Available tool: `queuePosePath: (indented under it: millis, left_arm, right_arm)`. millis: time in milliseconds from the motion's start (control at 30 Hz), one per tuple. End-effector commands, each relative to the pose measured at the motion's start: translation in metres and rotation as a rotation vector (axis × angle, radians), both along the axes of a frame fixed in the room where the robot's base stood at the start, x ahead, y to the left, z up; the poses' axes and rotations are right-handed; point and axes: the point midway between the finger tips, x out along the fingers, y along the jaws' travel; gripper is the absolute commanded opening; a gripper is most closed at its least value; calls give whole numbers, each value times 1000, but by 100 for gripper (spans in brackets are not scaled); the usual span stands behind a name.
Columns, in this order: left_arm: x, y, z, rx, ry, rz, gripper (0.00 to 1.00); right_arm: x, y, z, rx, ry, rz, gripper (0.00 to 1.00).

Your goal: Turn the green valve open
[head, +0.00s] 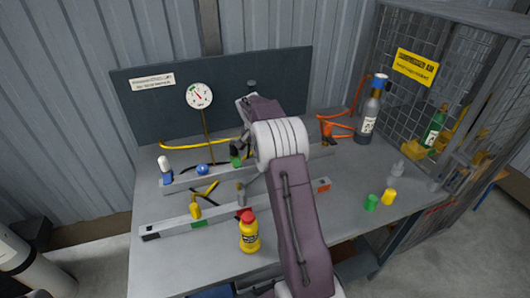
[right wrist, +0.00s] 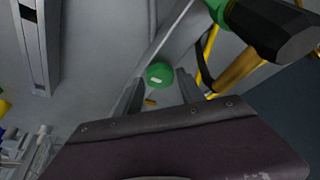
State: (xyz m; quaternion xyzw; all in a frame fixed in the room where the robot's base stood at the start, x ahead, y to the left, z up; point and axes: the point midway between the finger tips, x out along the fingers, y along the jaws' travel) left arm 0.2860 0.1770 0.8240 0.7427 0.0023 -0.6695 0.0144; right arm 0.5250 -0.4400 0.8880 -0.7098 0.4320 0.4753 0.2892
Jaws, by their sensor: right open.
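A round green knob with a white mark (right wrist: 160,75) shows in the right wrist view, and I take it for the green valve. It lies straight ahead of my right gripper (right wrist: 160,88), between the two finger tips in the picture. The jaws are open, with a gap to the knob; I cannot tell how far off it is. A green thing with a dark top (head: 235,156) stands left of the arm. My left gripper is out of view.
A large green and black object (right wrist: 265,22) looms close at the upper right in the wrist view. A mesh cage (head: 470,75) bounds the right.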

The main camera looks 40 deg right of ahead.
Motion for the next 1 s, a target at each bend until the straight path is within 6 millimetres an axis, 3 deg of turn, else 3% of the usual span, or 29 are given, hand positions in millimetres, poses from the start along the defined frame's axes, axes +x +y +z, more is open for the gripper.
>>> queuePosePath:
  millis: [233, 400, 733, 1000]
  left_arm:
    - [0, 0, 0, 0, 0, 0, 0]
    - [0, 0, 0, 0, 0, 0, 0]
    - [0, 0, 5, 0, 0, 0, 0]
    - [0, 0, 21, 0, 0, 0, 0]
  right_arm:
    - [1, 0, -1, 0, -1, 0, 43]
    - [0, 0, 0, 0, -1, 0, 0]
    - [0, 0, 1, 1, -1, 54, 0]
    - [-1, -2, 4, 1, -2, 244, 0]
